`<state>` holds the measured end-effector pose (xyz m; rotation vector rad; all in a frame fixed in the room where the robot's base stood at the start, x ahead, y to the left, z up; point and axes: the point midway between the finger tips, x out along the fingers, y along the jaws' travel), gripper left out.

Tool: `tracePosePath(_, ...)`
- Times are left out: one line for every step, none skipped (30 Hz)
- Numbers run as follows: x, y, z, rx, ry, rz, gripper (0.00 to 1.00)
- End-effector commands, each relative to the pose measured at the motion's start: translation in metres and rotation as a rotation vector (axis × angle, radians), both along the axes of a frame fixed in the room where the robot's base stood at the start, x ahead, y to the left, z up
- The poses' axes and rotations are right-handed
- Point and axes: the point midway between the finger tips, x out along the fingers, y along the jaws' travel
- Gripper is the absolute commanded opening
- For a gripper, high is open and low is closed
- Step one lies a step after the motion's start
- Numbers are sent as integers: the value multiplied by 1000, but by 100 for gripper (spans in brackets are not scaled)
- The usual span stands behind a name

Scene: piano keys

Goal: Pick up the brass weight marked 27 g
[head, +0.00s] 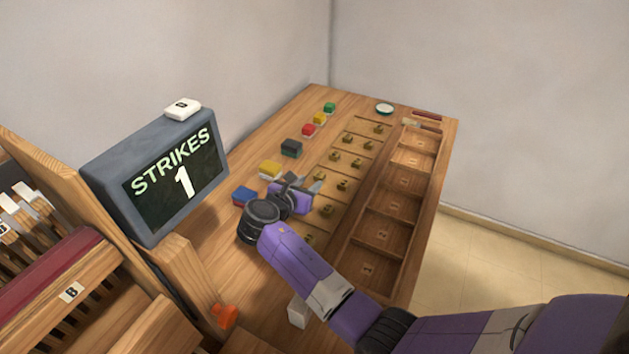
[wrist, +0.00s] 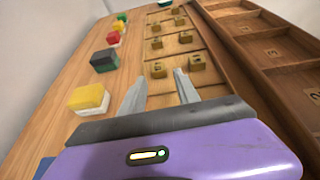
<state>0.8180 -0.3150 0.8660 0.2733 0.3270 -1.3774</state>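Several small brass weights stand in two columns in a shallow wooden tray; one (head: 342,185) shows in the head view. In the wrist view two of them, a left weight (wrist: 158,69) and a right weight (wrist: 196,62), sit just beyond my fingertips. Their markings are too small to read, so I cannot tell which is the 27 g weight. My gripper (head: 307,185) is above the tray's left side, with its fingers apart and nothing between them; the fingers also show in the wrist view (wrist: 160,83).
A compartment tray (head: 373,239) with numbered empty slots lies right of the weights. Coloured blocks, including a dark one (head: 291,147) and a yellow one (head: 270,169), stand to the left. A screen (head: 172,180) reads "STRIKES 1". A small round dish (head: 385,108) is at the far end.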

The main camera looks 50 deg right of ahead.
Motion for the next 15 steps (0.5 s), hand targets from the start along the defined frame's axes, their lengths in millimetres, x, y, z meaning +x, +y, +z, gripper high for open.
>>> tracePosePath(0,-2,-4,0,0,-1,38)
tracePosePath(0,-4,-5,0,1,-2,38)
tracePosePath(1,-7,-6,0,0,-2,38)
tracePosePath(1,-10,-6,-1,0,-2,38)
tracePosePath(2,-13,-7,-1,0,-2,38)
tracePosePath(3,-17,-9,0,1,-3,38)
tracePosePath(3,-19,-10,0,1,-3,38)
tracePosePath(4,-22,-11,0,1,-2,38)
tracePosePath(4,-25,-13,0,1,-2,38)
tracePosePath(5,-27,-14,0,1,-2,38)
tracePosePath(6,-30,-15,0,1,-3,38)
tracePosePath(7,-35,-17,0,0,-3,38)
tracePosePath(8,-39,-19,0,0,-3,38)
tracePosePath(9,-43,-21,0,0,-3,38)
tracePosePath(11,-48,-24,0,1,-3,38)
